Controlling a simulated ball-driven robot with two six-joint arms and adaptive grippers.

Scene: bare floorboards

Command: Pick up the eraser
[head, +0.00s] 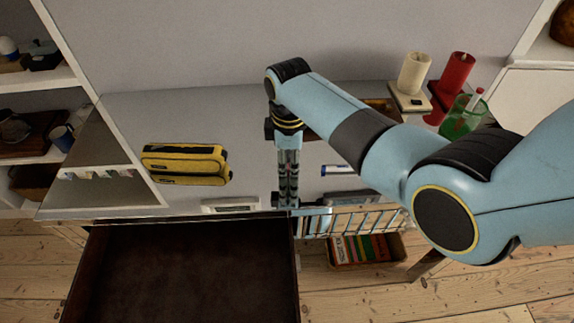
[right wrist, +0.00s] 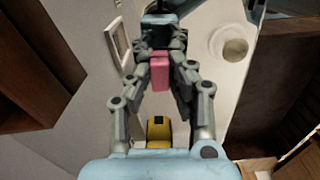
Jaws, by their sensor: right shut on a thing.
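The eraser (right wrist: 160,72) is a small pink block in the right wrist view, between the fingertips of my right gripper (right wrist: 160,62). The fingers touch it from both sides and are shut on it. In the head view my right gripper (head: 288,203) points down at the front edge of the white desk (head: 110,190), and the eraser cannot be made out there. My left gripper is in neither view.
A yellow pencil case (head: 185,164) lies left of the gripper. A white frame (head: 230,206) lies near the desk edge, with an open dark drawer (head: 190,270) below. A marker (head: 337,169) lies to the right. Cream (head: 412,75) and red (head: 455,75) candles stand at back right.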

